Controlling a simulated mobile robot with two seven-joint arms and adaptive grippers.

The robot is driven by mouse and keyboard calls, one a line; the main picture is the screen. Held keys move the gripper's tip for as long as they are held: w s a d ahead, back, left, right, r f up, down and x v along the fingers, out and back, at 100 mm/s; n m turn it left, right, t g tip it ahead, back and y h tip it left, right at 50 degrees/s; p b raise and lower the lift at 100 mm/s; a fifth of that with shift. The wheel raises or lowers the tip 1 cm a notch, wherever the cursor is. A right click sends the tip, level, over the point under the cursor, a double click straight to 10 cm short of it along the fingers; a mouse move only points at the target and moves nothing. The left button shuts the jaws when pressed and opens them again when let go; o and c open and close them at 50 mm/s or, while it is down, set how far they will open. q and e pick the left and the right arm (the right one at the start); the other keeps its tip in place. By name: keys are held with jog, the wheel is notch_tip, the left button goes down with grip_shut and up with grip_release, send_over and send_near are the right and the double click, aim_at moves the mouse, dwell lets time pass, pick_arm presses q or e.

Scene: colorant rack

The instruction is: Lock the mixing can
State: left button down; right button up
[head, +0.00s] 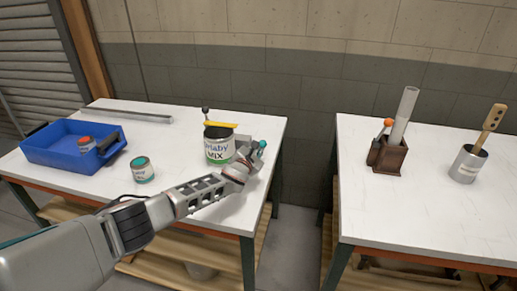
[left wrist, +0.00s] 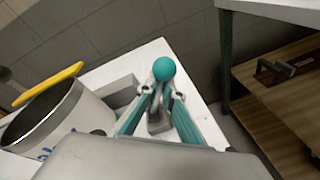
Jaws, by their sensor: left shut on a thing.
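The mixing can (head: 218,150) is a white can with a "MIX" label, standing upright on the left table. It also shows at the left of the left wrist view (left wrist: 62,122). A yellow bar (head: 220,124) lies across its open-looking top; the bar shows in the wrist view too (left wrist: 47,86). My left gripper (head: 254,150) is at the can's right side. In the wrist view its teal fingers (left wrist: 162,97) are shut around the stem just below a teal ball knob (left wrist: 164,69). The fingers hide most of the stem. My right gripper is not in view.
A blue tray (head: 50,157) holding a red-topped can (head: 86,145) and a small teal-lidded can (head: 142,169) are on the left table. A black knob (head: 205,110) stands behind the mixing can. The right table (head: 420,215) bears a brown holder (head: 387,157) and a metal cup (head: 466,165).

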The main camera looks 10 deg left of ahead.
pick_arm(q)
jog(key=shift+w+r, duration=0.1)
jog(key=shift+r, duration=0.3)
jog(key=c, duration=2.2)
grip_release()
jog(key=shift+d+f, duration=0.15)
jog(key=shift+f, duration=0.1)
jog(key=shift+v, duration=6.05)
